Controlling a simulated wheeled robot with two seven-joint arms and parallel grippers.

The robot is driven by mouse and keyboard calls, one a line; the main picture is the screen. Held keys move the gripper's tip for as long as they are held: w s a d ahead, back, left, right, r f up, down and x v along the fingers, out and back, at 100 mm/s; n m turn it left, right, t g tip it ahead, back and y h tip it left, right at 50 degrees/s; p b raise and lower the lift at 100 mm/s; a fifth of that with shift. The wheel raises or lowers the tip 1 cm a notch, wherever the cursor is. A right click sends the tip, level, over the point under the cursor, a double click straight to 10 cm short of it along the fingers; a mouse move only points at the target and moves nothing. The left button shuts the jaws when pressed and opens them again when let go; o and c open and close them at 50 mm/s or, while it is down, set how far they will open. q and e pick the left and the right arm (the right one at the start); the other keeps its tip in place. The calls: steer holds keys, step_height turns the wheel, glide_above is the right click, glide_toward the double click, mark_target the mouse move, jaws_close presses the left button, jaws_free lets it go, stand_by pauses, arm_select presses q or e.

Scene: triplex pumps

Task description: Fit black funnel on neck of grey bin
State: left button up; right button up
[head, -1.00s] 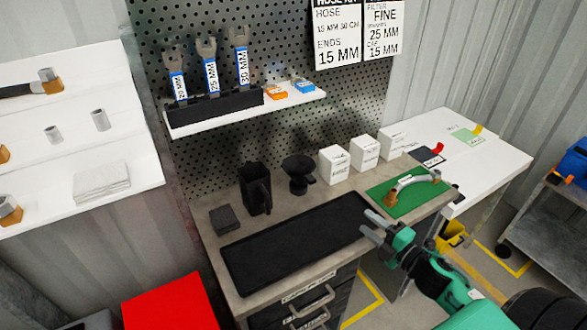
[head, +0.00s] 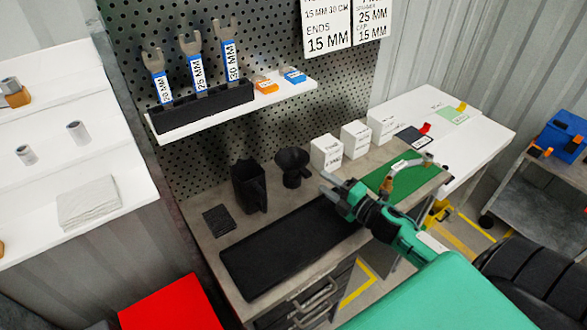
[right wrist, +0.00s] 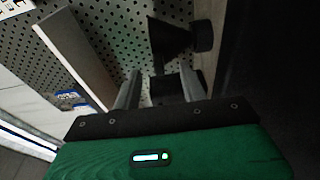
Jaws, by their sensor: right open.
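The black funnel (head: 292,165) stands on the workbench at the back, just right of the black jug. My right gripper (head: 326,184) is open and empty, to the right of the funnel and apart from it. In the right wrist view the funnel (right wrist: 170,37) shows ahead of the two open fingers (right wrist: 160,85). No neck of a grey bin can be made out. My left gripper is not in view.
The black jug (head: 249,186) stands left of the funnel and white boxes (head: 326,152) stand to its right. A black mat (head: 270,262) covers the bench front. A shelf (head: 220,117) with wrenches hangs above. A red box (head: 170,306) is at the lower left.

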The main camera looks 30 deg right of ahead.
mark_target(309, 171)
steer(key=shift+x, duration=0.8)
steer(key=shift+w+a+r+p, duration=0.2)
steer(key=shift+w+r+p, duration=0.05)
steer(key=shift+w+p, duration=0.25)
steer(key=p+x, duration=0.1)
steer(key=x, duration=0.2)
steer(key=shift+a, duration=0.15)
steer(key=shift+w+a+f, duration=0.1)
steer(key=shift+w+a, duration=0.05)
steer(key=shift+w, duration=0.45)
jaws_close()
